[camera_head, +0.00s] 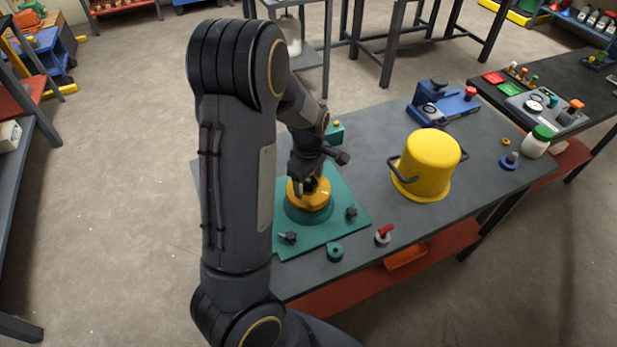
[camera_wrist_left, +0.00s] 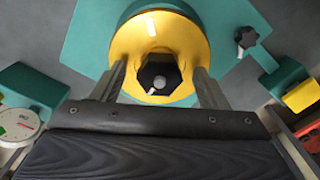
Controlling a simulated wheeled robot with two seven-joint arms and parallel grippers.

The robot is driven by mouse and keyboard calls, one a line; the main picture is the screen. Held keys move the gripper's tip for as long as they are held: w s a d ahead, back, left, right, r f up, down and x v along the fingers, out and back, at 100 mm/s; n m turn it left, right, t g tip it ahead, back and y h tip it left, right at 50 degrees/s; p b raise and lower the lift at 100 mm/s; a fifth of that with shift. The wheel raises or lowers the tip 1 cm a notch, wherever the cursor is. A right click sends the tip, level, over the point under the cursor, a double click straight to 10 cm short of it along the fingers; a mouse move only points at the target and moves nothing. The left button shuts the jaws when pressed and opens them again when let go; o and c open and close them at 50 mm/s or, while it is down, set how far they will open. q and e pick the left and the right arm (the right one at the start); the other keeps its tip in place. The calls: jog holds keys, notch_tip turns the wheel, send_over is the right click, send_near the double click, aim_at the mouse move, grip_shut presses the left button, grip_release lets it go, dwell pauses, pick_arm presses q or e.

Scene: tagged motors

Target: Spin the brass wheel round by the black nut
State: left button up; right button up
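The brass wheel (camera_head: 309,196) is a yellow disc on a round green base on a green plate (camera_head: 345,215), on the near left of the table. In the left wrist view the wheel (camera_wrist_left: 128,42) fills the upper middle, with the black hexagonal nut (camera_wrist_left: 160,72) at its centre. My left gripper (camera_head: 310,184) is over the wheel, pointing down. In the left wrist view its fingers (camera_wrist_left: 160,86) stand one on each side of the nut, with yellow showing between each finger and the nut. It is open. My right gripper is not in view.
Dark knobs (camera_head: 289,237) (camera_head: 351,212) sit on the green plate. A yellow pot (camera_head: 428,165) stands to the right, with a red-handled part (camera_head: 383,235) and a green ring (camera_head: 335,252) nearer. A blue device (camera_head: 442,103) is at the back. Bare tabletop lies between.

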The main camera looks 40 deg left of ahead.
pick_arm(q)
jog(key=c, duration=0.8)
jog(key=m+b, duration=0.1)
jog(key=m, duration=0.2)
jog(key=shift+f+m, duration=0.15)
jog(key=shift+m, duration=0.15)
jog(key=shift+c, duration=0.2)
jog(key=m, duration=0.4)
jog(key=shift+b, duration=0.3)
jog(key=m, duration=0.3)
jog(key=shift+m, duration=0.4)
jog(key=m, duration=0.3)
jog(key=shift+m+b, duration=0.3)
jog(key=shift+b, duration=0.05)
jog(key=o, duration=1)
